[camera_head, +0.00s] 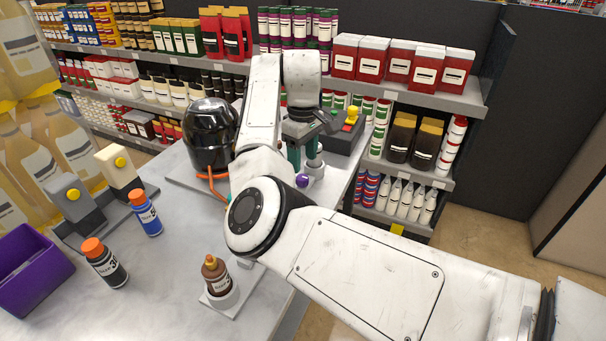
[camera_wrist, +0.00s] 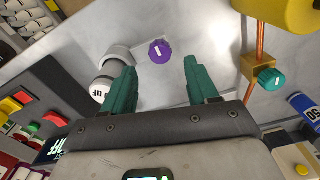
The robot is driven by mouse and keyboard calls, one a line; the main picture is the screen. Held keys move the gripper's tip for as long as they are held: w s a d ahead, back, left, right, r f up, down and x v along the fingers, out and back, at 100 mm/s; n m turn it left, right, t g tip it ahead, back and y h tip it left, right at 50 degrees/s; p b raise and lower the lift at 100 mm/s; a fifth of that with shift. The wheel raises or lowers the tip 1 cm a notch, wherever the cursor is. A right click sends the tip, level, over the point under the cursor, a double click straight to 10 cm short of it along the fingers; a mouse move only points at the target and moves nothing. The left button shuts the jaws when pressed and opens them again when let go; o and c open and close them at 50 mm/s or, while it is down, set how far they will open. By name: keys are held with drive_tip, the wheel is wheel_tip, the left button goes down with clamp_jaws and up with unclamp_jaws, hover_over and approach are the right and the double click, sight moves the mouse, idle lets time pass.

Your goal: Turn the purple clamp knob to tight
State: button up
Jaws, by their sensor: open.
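The purple clamp knob (camera_wrist: 160,51) shows in the wrist view beyond my open fingers, a little above the gap between their tips. It has a pale pointer mark on its face. It also shows small in the head view (camera_head: 302,180), just beside my arm. My gripper (camera_wrist: 160,75) has two green fingers spread apart with nothing between them, and the knob is not touched. In the head view my gripper (camera_head: 302,160) points down near the knob, partly hidden by my own arm. A grey-white fitting (camera_wrist: 112,68) stands left of the knob.
A teal knob (camera_wrist: 270,78) on a copper pipe is at the right of the wrist view. A black rounded vessel (camera_head: 209,135) stands on the table. A button box (camera_head: 350,125) is at the right. Bottles and a purple bin (camera_head: 35,275) stand nearer on the left.

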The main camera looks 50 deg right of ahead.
sight(303, 177)
wheel_tip(303, 177, down, 6)
idle(0.4)
drive_tip(key=c, duration=1)
